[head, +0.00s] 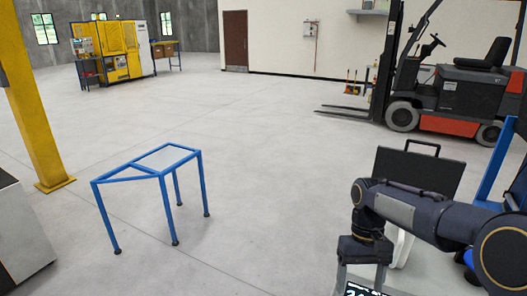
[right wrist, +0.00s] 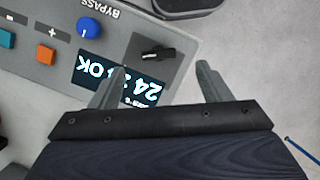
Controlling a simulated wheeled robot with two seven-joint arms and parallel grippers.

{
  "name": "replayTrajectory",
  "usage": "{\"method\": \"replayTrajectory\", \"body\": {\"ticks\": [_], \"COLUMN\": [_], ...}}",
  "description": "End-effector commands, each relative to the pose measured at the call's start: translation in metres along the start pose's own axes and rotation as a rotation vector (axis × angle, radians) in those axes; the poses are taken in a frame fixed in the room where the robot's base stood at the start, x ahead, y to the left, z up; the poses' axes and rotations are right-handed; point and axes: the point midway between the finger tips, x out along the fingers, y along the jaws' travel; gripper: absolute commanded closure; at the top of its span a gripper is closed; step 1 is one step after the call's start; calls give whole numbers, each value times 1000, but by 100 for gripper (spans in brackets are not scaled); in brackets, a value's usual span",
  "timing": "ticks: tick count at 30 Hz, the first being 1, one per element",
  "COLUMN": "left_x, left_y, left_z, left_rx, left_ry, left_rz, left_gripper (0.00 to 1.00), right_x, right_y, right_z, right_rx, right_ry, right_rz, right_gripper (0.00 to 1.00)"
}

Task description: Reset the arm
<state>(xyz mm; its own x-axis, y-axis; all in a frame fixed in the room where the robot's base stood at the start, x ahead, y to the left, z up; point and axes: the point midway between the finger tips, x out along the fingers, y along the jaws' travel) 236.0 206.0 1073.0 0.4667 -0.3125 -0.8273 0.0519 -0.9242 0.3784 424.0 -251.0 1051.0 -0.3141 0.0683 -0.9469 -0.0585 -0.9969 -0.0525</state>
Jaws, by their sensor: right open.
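My right arm (head: 420,215) comes in from the right in the head view, with its gripper (head: 364,280) pointing down at the bottom edge. In the right wrist view the gripper (right wrist: 162,68) is open, its two grey fingers spread apart with nothing held. A grey control panel (right wrist: 190,25) lies beyond the fingers, with a black switch (right wrist: 155,53) seen between the tips, a blue knob (right wrist: 89,27) and a lit display (right wrist: 90,72). The left finger overlaps the display in the picture. I cannot tell whether either finger touches the panel. My left gripper is out of view.
A blue-framed stand (head: 150,175) is left of centre on open grey floor. A black case-like object with a handle (head: 420,170) is behind my right arm. A forklift (head: 450,90) is at the back right, and a yellow post (head: 30,100) at the left.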

Motion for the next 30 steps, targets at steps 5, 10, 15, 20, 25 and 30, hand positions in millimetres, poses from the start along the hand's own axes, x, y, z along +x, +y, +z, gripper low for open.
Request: {"method": "replayTrajectory", "body": {"ticks": [5,10,15,20,25,30], "left_x": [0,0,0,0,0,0], "left_y": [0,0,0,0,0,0], "left_z": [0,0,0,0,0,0], "left_rx": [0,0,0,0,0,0], "left_ry": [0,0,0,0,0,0], "left_rz": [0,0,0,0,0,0], "left_gripper": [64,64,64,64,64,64], "right_x": [-13,-7,13,32,40,40], "right_y": [2,-7,-21,-31,-35,-35], "right_z": [62,118,161,181,186,186], "right_rx": [-6,-7,3,15,22,22], "right_ry": [199,408,604,729,781,781], "right_rz": [-128,-230,-300,-332,-342,-342], "right_gripper": [29,29,29,29,29,29]}}
